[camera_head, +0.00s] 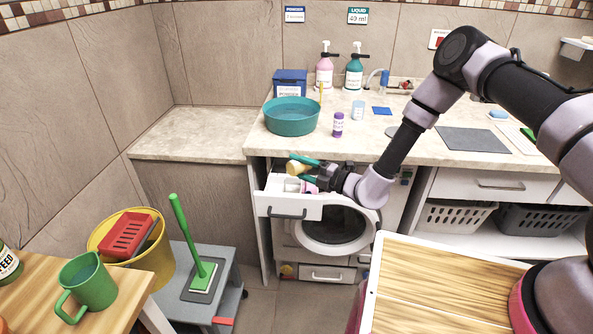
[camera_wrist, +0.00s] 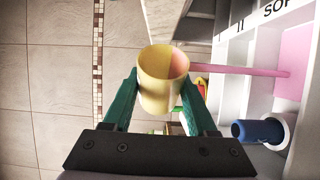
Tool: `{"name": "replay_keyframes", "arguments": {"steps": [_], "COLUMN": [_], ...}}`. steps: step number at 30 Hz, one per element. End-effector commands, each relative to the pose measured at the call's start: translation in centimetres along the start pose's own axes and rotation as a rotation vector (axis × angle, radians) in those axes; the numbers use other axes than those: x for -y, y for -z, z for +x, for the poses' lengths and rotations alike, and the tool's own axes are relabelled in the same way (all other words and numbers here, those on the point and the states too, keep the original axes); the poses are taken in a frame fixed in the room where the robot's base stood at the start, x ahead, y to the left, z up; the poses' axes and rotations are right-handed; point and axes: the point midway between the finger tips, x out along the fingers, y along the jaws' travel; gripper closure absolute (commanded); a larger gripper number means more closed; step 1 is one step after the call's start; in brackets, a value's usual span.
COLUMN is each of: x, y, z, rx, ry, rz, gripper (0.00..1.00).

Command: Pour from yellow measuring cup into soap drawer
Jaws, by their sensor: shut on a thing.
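My gripper (camera_head: 303,169) is shut on the yellow measuring cup (camera_head: 294,168), with its green fingers on either side. The cup is tilted above the open soap drawer (camera_head: 288,205). In the wrist view the yellow cup (camera_wrist: 160,95) shows a pinkish inside. A pink stream (camera_wrist: 235,70) runs from its mouth to a pink area (camera_wrist: 293,68) in the drawer compartment beside the letters "SOF". Other compartments of the white drawer (camera_wrist: 235,70) carry the marks "I" and "II". A blue cylinder (camera_wrist: 258,130) sits in the drawer too.
The washing machine's round door (camera_head: 335,225) is below the drawer. On the counter above stand a teal basin (camera_head: 291,118), a purple bottle (camera_head: 338,126), a pink pump bottle (camera_head: 324,72), a teal one (camera_head: 354,74) and a blue powder box (camera_head: 289,82). The counter at left is clear.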

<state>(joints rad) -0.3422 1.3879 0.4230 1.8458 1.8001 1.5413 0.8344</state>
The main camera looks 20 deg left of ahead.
Motion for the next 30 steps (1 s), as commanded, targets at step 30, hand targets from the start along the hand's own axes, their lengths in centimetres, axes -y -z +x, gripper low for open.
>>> {"name": "replay_keyframes", "arguments": {"steps": [30], "x": [-1.8], "y": [-2.7], "z": [-1.1], "rx": [0.001], "ry": [-0.289], "rz": [0.695], "gripper": [0.99]}}
